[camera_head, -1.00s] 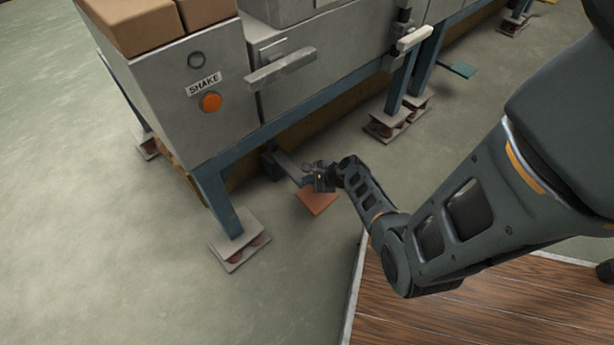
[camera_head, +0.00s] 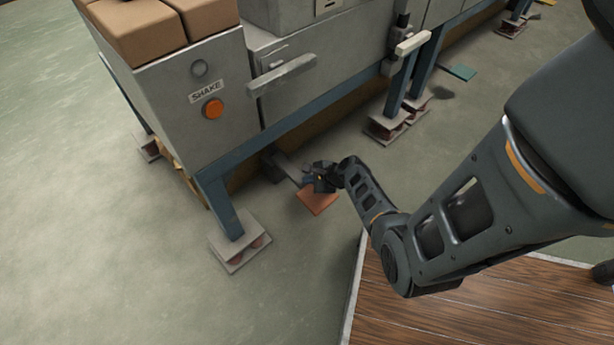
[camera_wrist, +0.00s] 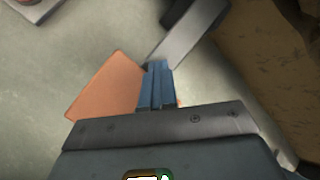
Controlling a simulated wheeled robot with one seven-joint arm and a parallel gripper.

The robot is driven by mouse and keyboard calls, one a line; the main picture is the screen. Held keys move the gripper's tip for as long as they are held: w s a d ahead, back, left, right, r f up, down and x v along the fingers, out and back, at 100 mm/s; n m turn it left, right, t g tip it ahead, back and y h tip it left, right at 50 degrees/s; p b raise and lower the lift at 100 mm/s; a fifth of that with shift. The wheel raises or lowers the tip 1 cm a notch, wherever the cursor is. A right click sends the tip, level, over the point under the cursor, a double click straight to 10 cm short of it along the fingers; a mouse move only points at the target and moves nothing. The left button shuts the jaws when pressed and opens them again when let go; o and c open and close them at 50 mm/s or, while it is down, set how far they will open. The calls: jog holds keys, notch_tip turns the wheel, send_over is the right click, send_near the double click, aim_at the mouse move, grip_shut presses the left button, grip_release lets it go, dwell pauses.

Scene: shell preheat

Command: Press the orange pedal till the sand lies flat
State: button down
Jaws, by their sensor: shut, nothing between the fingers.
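The orange pedal (camera_head: 319,202) is a flat plate low at the foot of the grey machine, at the end of a grey lever (camera_head: 285,167). It also shows in the wrist view (camera_wrist: 105,88), left of and behind my fingers. My gripper (camera_head: 312,184) is shut and empty, over the pedal's inner end where the lever meets it. In the wrist view my blue fingertips (camera_wrist: 157,66) lie together across the pedal's right edge. I cannot tell whether they touch it. No sand is in view.
The machine's front has a SHAKE label (camera_head: 208,92) over an orange button (camera_head: 212,107), and a handle (camera_head: 282,75). Brown blocks (camera_head: 150,30) sit on top. Blue legs on padded feet (camera_head: 240,243) stand left of the pedal. A teal pedal (camera_head: 462,72) lies farther back. Open floor is left.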

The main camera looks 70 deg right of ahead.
jog(key=shift+s+a+r+p, duration=0.1)
jog(key=shift+a+r+p, duration=0.05)
jog(key=shift+r+p, duration=0.55)
jog(key=shift+s+a+r+p, duration=0.1)
jog(key=shift+r+p, duration=0.5)
jog(key=shift+p, duration=0.05)
jog(key=shift+w+d+r+p, duration=0.2)
jog(key=shift+r+p, duration=0.25)
jog(key=shift+r, duration=0.2)
jog(key=shift+r, duration=0.25)
jog(key=r+p, duration=0.4)
jog(key=p, duration=0.1)
jog(key=shift+w+d+r, duration=0.1)
jog(key=shift+w+r, duration=0.1)
jog(key=shift+r, duration=0.1)
dwell(1.3)
